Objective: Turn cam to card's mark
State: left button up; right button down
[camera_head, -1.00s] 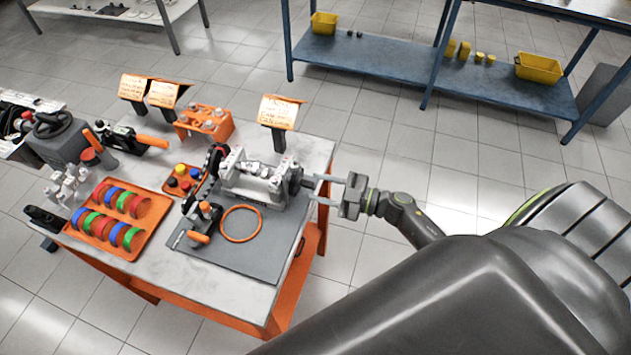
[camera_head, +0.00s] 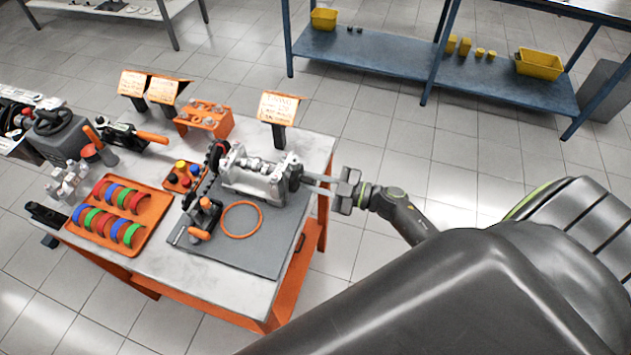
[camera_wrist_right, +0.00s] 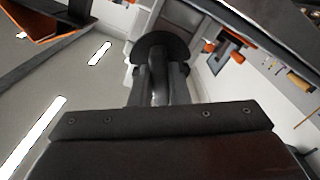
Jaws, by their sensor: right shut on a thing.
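The silver engine block (camera_head: 262,184) with the cam lying along its top stands on a grey mat at the table's right side. A dark round knob (camera_head: 295,177) sits at the block's right end; it looks like a dark disc in the right wrist view (camera_wrist_right: 160,42). My right gripper (camera_head: 304,182) reaches in from the right and is shut on the knob; its fingers flank a dark stub in the wrist view (camera_wrist_right: 158,85). The orange-framed card (camera_head: 278,107) stands behind the block; its writing is too small to read. My left gripper is out of view.
An orange ring (camera_head: 242,219) and an orange-handled tool (camera_head: 203,222) lie on the mat (camera_head: 255,252). An orange tray (camera_head: 150,219) of coloured rings is at left. Two more cards (camera_head: 148,87) stand at the back left.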

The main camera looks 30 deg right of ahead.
jog(key=shift+n, duration=0.3)
jog(key=n+b, duration=0.3)
jog(key=n, duration=0.2)
jog(key=shift+f+n, duration=0.15)
jog(key=shift+n, duration=0.15)
jog(key=n+b, duration=0.2)
jog(key=n, duration=0.3)
jog(key=shift+d+b, duration=0.1)
jog(key=shift+b, duration=0.3)
jog(key=shift+r+n, duration=0.2)
jog(key=shift+n, duration=0.2)
jog(key=c, duration=1.4)
grip_release()
jog(key=b+v, duration=0.4)
jog(key=v, duration=1.3)
jog(key=shift+s+d, duration=0.15)
